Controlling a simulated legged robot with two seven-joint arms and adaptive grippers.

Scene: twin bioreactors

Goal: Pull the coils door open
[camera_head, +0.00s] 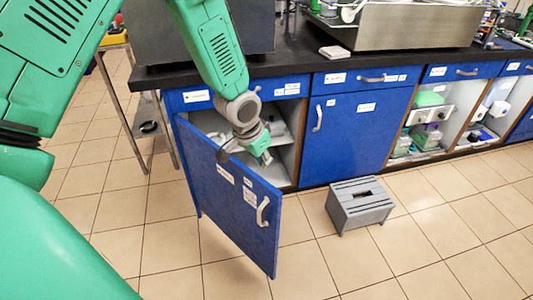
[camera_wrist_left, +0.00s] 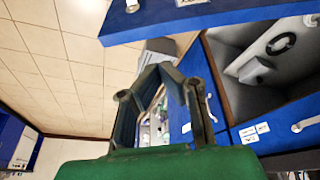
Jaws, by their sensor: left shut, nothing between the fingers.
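The blue door (camera_head: 228,190) of the left base cabinet stands wide open, hinged on its left side. Its white handle (camera_head: 263,212) is near its free edge, and its small labels are unreadable. My left gripper (camera_head: 266,158) is behind the door's top edge, in front of the cabinet opening, apart from the handle. In the left wrist view its dark fingers (camera_wrist_left: 160,70) are shut with nothing between them. The door appears there as a blue band (camera_wrist_left: 220,18) along the top. The grey cabinet interior (camera_wrist_left: 235,52) holds a dark ring. My right gripper is out of view.
A grey step stool (camera_head: 360,203) stands on the tiled floor right of the door. A closed blue door (camera_head: 350,140) is beside the opening. Drawers and a black countertop (camera_head: 300,66) run above. A metal-legged stand (camera_head: 152,125) is at left. The front floor is clear.

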